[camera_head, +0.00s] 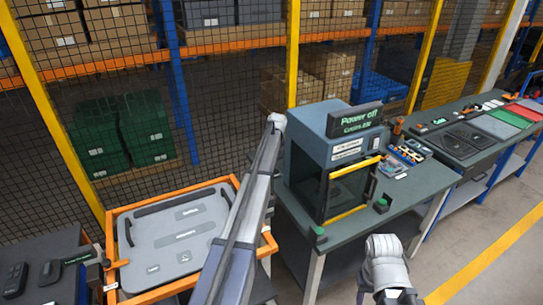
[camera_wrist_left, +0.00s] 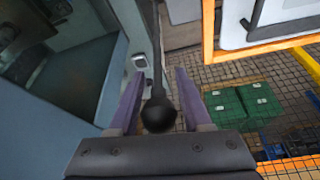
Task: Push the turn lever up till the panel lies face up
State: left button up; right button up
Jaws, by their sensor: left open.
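A light grey panel (camera_head: 175,240) with dark bars along its edges sits in an orange frame (camera_head: 228,181) at the left in the head view; it looks roughly flat, and I cannot tell which side is its face. A corner of the panel (camera_wrist_left: 280,12) also shows in the left wrist view. The turn lever (camera_wrist_left: 159,113), a thin rod with a black ball knob, stands between the fingers of my left gripper (camera_wrist_left: 160,74). The fingers are apart, one on each side; contact is unclear. In the head view my left arm hides the lever and gripper.
Another bench (camera_head: 470,140) is farther right. Mesh fencing (camera_head: 225,110) runs behind. A dark side table (camera_head: 40,270) is at the left.

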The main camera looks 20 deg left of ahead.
pick_arm(q)
jog(key=p+v, duration=0.7)
jog(key=v, duration=0.1)
jog(key=shift+f, duration=0.1)
dwell(0.4)
jog(key=s+d+f+m+b, duration=0.2)
jog(key=s+d+f+b, duration=0.2)
jog(key=s+d, duration=0.3)
jog(key=s+d+f+m+g+h+b, duration=0.1)
jog(key=s+d+f+b, duration=0.35)
jog(key=d, duration=0.35)
jog(key=s+d+f+m+b, duration=0.2)
jog(key=s+d+f+b, duration=0.15)
jog(key=s+d, duration=0.35)
jog(key=s+d+f+m+g+b, duration=0.1)
jog(key=s+d+f+b, duration=0.3)
jog(key=s, duration=0.5)
jog(key=s+d+f+m+b, duration=0.3)
jog(key=s+d+f, duration=0.2)
jog(key=s, duration=0.4)
jog(key=s+d+f+m+g+b, duration=0.1)
jog(key=s+d+f+m+b, duration=0.2)
jog(key=s, duration=0.5)
jog(key=d+f+b, duration=0.1)
jog(key=d, duration=0.1)
jog(key=shift+s+d+f+g+h+b, duration=0.15)
jog(key=shift+s+d+g+h+b, duration=0.15)
jog(key=shift+s, duration=0.1)
